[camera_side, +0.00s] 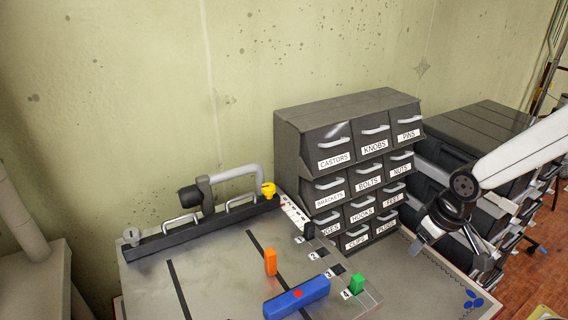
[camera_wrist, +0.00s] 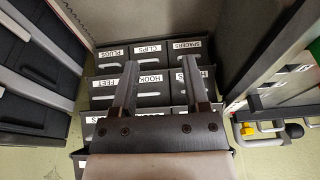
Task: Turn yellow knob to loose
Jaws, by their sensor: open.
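The yellow knob (camera_side: 268,189) sits at the right end of the black bar at the back of the grey metal bench board. My gripper (camera_side: 450,252) hangs on the right side of the side view, well apart from the knob and in front of the drawer cabinet's right side. In the wrist view, its two fingers (camera_wrist: 159,80) are spread with nothing between them.
A cabinet of labelled drawers (camera_side: 346,165) stands right of the knob. On the board (camera_side: 215,270) are an orange block (camera_side: 270,262), a blue block with a red spot (camera_side: 297,298) and a green block (camera_side: 357,284). A grey pipe with a black end (camera_side: 235,174) rises behind the bar.

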